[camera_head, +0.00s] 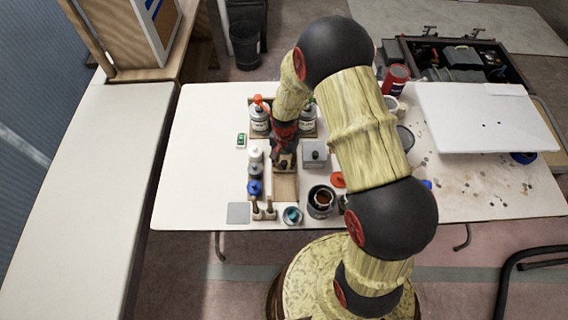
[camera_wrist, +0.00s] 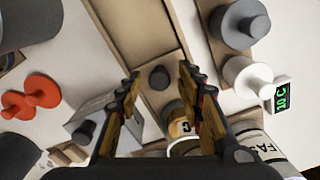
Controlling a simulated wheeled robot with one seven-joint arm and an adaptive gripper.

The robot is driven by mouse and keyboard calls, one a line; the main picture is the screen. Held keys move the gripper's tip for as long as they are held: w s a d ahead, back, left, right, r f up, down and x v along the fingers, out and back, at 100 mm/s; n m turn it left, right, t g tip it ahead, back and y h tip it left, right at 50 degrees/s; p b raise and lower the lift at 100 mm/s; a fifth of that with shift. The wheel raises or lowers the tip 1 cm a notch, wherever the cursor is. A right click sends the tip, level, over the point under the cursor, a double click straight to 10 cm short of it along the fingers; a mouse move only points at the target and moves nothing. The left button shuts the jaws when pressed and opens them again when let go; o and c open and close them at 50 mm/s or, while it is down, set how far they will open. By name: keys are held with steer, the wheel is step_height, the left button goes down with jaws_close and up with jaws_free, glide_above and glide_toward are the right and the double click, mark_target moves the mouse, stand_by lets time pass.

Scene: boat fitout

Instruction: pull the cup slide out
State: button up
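The cup slide, a light wooden piece with a low rim, shows in the head view (camera_head: 285,187) just in front of my gripper and in the wrist view (camera_wrist: 127,32). A dark round knob (camera_wrist: 160,77) stands on it. My gripper (camera_wrist: 159,73) is open, with one finger to each side of the knob and a visible gap to it; it also shows in the head view (camera_head: 284,160). I cannot tell how its height compares with the knob. A yellow-labelled container (camera_wrist: 179,124) shows between the fingers, partly hidden.
A grey box with a dark knob (camera_head: 314,154) stands right of the slide. A dark open can (camera_head: 321,202) is at front right. A green-lit display (camera_head: 241,140) sits left.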

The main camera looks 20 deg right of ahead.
steer(key=shift+f, duration=0.75)
steer(key=c, duration=0.3)
jaws_close()
steer(key=shift+s, duration=0.1)
